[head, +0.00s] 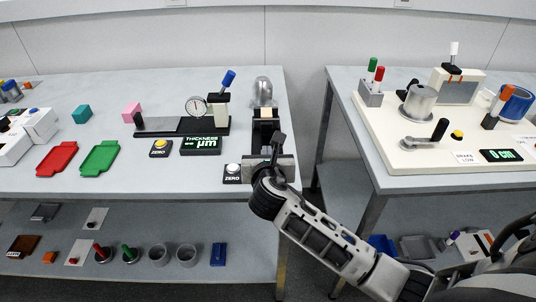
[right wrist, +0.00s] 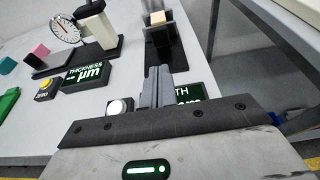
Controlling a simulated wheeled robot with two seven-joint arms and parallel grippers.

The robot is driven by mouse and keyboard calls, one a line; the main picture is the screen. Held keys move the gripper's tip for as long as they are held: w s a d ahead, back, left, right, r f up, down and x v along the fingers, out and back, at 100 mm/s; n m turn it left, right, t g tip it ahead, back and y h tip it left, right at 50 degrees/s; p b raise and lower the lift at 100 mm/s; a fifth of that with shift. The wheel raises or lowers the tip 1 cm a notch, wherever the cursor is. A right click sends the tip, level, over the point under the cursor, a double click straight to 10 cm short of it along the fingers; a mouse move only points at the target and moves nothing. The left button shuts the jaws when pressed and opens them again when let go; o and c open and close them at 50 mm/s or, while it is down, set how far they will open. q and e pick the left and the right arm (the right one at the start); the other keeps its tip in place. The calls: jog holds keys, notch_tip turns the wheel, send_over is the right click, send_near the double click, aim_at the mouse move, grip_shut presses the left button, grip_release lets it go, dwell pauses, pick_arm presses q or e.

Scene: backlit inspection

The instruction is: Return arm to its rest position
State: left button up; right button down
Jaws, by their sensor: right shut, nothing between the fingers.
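My right arm (head: 330,240) reaches in from the lower right of the head view to the right end of the left table. Its gripper (head: 277,145) is over the table's front edge, in front of a dark fixture that holds a beige block (head: 265,113). In the right wrist view the fingers (right wrist: 155,85) are together with nothing between them. The beige block (right wrist: 158,18) stands beyond the fingertips, apart from them. A display with green text (right wrist: 188,94) is partly hidden behind the fingers. My left gripper is not in view.
A gap separates this table from the right table, which bears a white panel (head: 400,155). A lower shelf holds several small items.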

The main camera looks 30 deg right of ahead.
jog(key=shift+v, duration=1.15)
jog(key=s+a+f+m+g+y, duration=0.2)
jog(key=s+f+m+g, duration=0.1)
jog(key=s+m, duration=0.6)
jog(key=s+a+f+m+g+y, duration=0.1)
jog(key=s+f+m+g+y, duration=0.15)
jog(key=s+m, duration=0.7)
jog(key=s+a+f+m+g+y, duration=0.2)
jog(key=s+m+g, duration=0.2)
jog(key=s+m, duration=0.55)
jog(key=w+a+f+t+y, duration=0.1)
jog(key=w+a+f+t, duration=0.1)
jog(key=f, duration=0.3)
jog(key=w+a+f+t+y, duration=0.1)
jog(key=w+a+f+t, duration=0.1)
jog(key=w+f+t, duration=0.2)
jog(key=shift+a+f, duration=0.25)
jog(key=shift+f, duration=0.2)
